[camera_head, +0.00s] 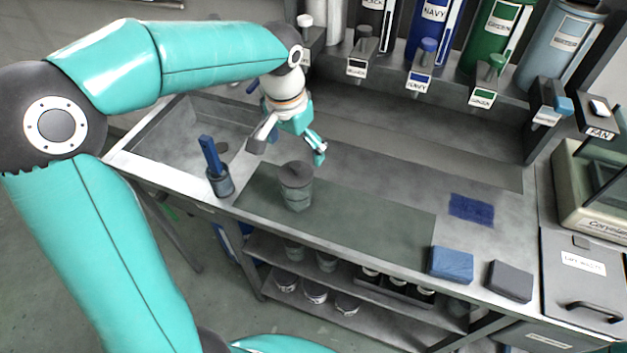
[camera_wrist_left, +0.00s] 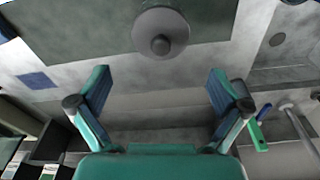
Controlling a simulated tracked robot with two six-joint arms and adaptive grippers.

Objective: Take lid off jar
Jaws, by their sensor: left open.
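A greenish-grey jar (camera_head: 298,199) stands upright on the dark green mat (camera_head: 370,222) on the bench. A round grey lid (camera_head: 297,172) sits on its top. In the left wrist view the lid (camera_wrist_left: 160,20) shows from above, with a darker round knob (camera_wrist_left: 160,45) at its middle. My left gripper (camera_head: 288,150) is open and empty, just above and behind the jar, with its fingers spread wide. In the left wrist view its two fingers (camera_wrist_left: 158,82) are apart and the lid lies beyond them, untouched. My right gripper is not in view.
A dark holder (camera_head: 221,183) with a blue-handled tool stands left of the jar. Blue (camera_head: 451,264) and dark grey (camera_head: 510,281) blocks lie at the front right. Labelled coloured dispensers (camera_head: 426,40) line the back. A blue cloth-like patch (camera_head: 471,209) lies right of the mat.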

